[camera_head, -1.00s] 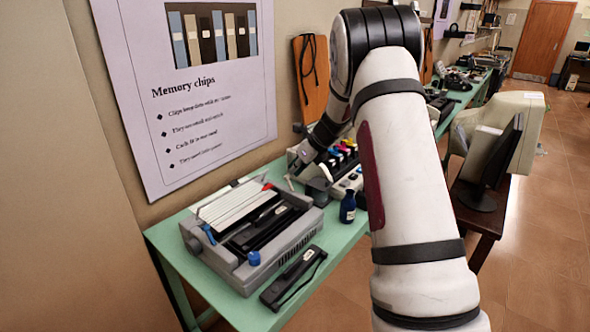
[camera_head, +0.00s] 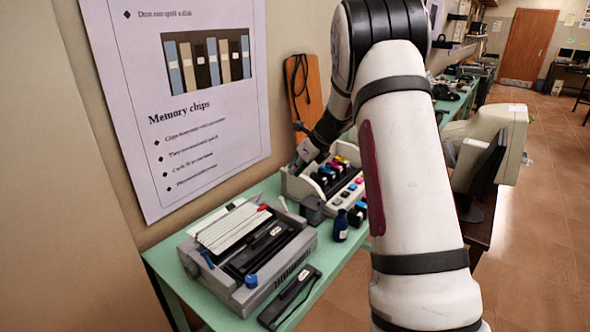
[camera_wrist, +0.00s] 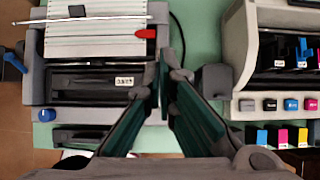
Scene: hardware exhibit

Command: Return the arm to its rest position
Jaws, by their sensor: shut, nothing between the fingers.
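My arm (camera_head: 410,190) reaches from the lower right over the green table, bent at a black joint near the top. My gripper (camera_head: 302,160) is small and partly hard to make out beside the ink printer in the head view. In the wrist view my gripper (camera_wrist: 167,75) points away from the camera, its dark green fingers together at the tips with nothing between them. It appears over the gap between the grey binding machine (camera_wrist: 38,75) and the white printer (camera_wrist: 238,45).
The binding machine (camera_head: 285,258) and a black hole punch (camera_head: 290,297) sit on the green table (camera_head: 205,297). A dark blue bottle (camera_head: 340,228) stands beside the printer (camera_head: 295,187). A beige monitor (camera_head: 505,145) stands right of my arm. The wall with a poster (camera_head: 165,175) is at left.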

